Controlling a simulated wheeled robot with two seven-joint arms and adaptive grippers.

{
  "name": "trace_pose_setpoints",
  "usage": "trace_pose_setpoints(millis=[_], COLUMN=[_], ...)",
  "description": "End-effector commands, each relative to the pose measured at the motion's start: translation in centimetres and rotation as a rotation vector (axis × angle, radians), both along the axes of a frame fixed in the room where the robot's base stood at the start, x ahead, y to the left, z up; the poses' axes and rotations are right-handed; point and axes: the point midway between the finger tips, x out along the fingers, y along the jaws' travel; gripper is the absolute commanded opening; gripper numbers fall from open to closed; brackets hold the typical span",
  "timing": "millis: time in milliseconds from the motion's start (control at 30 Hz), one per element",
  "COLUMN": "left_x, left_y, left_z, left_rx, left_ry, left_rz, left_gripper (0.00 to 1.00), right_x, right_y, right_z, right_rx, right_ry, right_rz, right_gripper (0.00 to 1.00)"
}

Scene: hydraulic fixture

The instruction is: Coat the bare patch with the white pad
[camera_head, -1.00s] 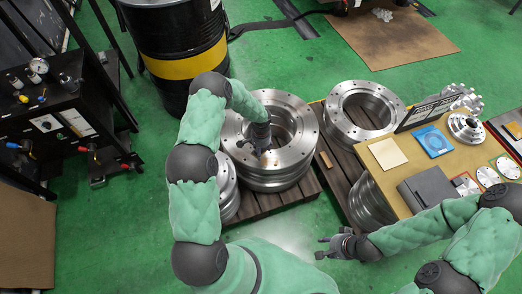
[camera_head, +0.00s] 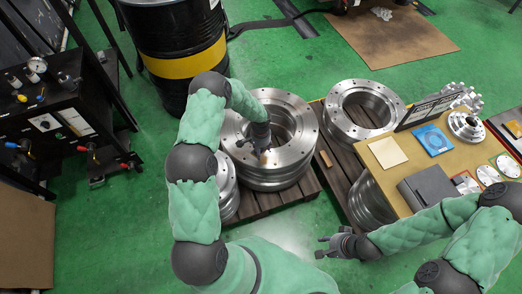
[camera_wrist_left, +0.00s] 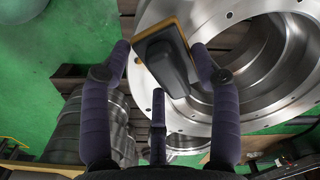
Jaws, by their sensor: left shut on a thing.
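My left gripper (camera_head: 258,150) is over the near part of the top face of a large steel flange ring (camera_head: 238,128). In the left wrist view the gripper (camera_wrist_left: 160,50) has its fingers around a dark grey handle on a block with an orange-tan rim, which I take to be the pad (camera_wrist_left: 170,62). It lies on or just above the ring's face; I cannot tell which. Its underside is hidden, so no white shows. I cannot make out a bare patch on the ring. My right gripper (camera_head: 330,246) is open and empty over the green floor.
A second flange stack (camera_head: 335,113) stands to the right on a wooden pallet (camera_head: 295,192). A tan table (camera_head: 448,158) with a sheet, a blue item and discs is at right. A black drum (camera_head: 170,50) stands behind. A gauge panel (camera_head: 50,125) is at left.

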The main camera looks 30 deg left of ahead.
Motion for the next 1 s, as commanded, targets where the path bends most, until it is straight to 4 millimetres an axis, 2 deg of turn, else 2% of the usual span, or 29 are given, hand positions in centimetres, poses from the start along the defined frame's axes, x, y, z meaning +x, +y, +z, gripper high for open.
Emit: trace_pose_setpoints(millis=[600, 1000], left_x=[0.0, 0.0], left_y=[0.0, 0.1], left_z=[-5.8, -6.4], left_rx=[0.001, 0.001], left_ry=[-0.001, -0.001], left_rz=[0.0, 0.0], left_gripper=[0.25, 0.25], right_x=[0.0, 0.0], right_y=[0.0, 0.0], right_z=[-5.0, -5.4], right_rx=[0.0, 0.0], right_ry=[0.0, 0.0], right_rz=[0.0, 0.0], right_gripper=[0.4, 0.4])
